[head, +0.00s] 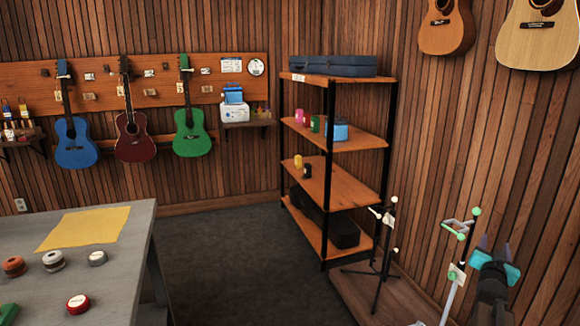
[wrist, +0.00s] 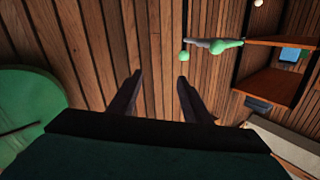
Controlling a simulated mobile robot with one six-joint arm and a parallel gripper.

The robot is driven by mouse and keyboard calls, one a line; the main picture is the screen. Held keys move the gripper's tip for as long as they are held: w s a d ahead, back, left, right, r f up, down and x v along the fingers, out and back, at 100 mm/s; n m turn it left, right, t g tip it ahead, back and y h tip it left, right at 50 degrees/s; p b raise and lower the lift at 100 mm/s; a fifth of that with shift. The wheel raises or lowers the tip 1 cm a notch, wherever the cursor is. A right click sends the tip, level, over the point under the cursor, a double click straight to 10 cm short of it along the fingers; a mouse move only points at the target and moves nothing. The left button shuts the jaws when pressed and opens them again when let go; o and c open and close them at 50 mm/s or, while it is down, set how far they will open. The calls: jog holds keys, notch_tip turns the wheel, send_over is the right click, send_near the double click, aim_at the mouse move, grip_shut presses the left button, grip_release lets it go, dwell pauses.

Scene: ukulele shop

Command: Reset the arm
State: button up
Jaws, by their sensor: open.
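Wood-plank wall lies beyond the fingertips. A stand with green tips (head: 458,272) is just left of my gripper in the head view. Its green-tipped arm (wrist: 216,46) shows beyond the right finger in the wrist view. I cannot tell how far apart they are.
A shelf rack (head: 330,195) stands in the corner, with a black stand (head: 384,250) before it. A grey table (head: 120,270) is at the lower left. The dark floor (head: 220,250) between is clear. A rounded green thing (wrist: 25,105) is at the wrist view's left.

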jog(key=w+a+f+n+y+p, duration=0.2)
jog(key=w+a+f+y, duration=0.15)
jog(key=a+f, duration=0.6)
jog(key=w+a+f+n+y+p, duration=0.15)
jog(key=w+a+f, duration=0.45)
jog(key=a, duration=0.6)
jog(key=s+a+f+n+g+y+p, duration=0.1)
jog(key=s+a+f+n+g+y, duration=0.2)
jog(key=a+f, duration=0.7)
jog(key=s+a+f+g+y+p, duration=0.1)
jog(key=s+a+f+g+y, duration=0.1)
jog(key=s+a+f, duration=0.65)
jog(key=s+a+f+n+g+y+p, duration=0.25)
jog(key=s+a+f+g, duration=0.35)
jog(key=s+a+f, duration=0.85)
jog(key=s+r+n+g, duration=0.1)
jog(key=s+g, duration=0.7)
jog(key=s, duration=1.5)
jog(key=shift+h+b, duration=0.3)
jog(key=shift+h, duration=0.05)
